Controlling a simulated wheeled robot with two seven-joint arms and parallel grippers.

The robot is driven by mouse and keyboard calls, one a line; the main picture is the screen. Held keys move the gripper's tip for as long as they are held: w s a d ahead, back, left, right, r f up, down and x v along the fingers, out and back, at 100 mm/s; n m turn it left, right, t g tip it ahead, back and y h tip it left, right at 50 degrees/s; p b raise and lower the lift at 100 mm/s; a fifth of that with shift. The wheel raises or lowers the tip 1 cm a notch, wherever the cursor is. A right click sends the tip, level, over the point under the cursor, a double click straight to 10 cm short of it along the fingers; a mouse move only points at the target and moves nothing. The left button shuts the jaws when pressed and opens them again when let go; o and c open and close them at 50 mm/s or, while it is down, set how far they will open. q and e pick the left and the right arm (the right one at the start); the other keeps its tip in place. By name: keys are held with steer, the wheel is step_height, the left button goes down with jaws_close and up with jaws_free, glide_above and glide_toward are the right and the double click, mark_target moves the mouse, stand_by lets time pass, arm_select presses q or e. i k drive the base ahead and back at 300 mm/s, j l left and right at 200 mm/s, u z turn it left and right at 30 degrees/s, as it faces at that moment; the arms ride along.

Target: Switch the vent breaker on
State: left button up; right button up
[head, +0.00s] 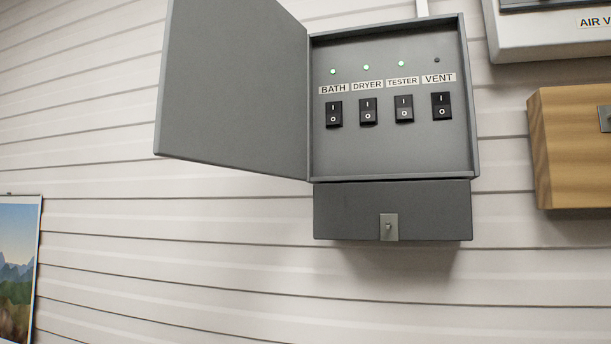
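The grey breaker box (392,172) hangs on the wall with its door (230,85) swung open to the left. Inside is a row of black rocker switches labelled BATH, DRYER, TESTER and VENT. The vent breaker (441,106) is the rightmost switch. The small lamp above it (437,60) is dark. The lamps above the bath switch (334,114), dryer switch (368,111) and tester switch (404,109) glow green. Neither of my grippers is in view.
A grey box with a small metal latch plate (389,227) sits directly below the breaker box. A wooden box (572,148) and a pale unit with a partly cut-off label (545,35) are at the right. A landscape picture (18,270) hangs at lower left.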

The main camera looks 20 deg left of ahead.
mark_target(441, 106)
steer(key=j+z, duration=0.15)
steer(key=j, duration=0.3)
steer(key=j+z, duration=0.2)
steer(key=j, duration=0.25)
steer(key=k+j+z, duration=0.15)
steer(key=j, duration=0.3)
steer(key=j+z, duration=0.15)
steer(key=j, duration=0.3)
steer(key=k+j+z, duration=0.2)
steer(key=j, duration=0.25)
steer(key=k+j+z, duration=0.15)
steer(key=j, duration=0.25)
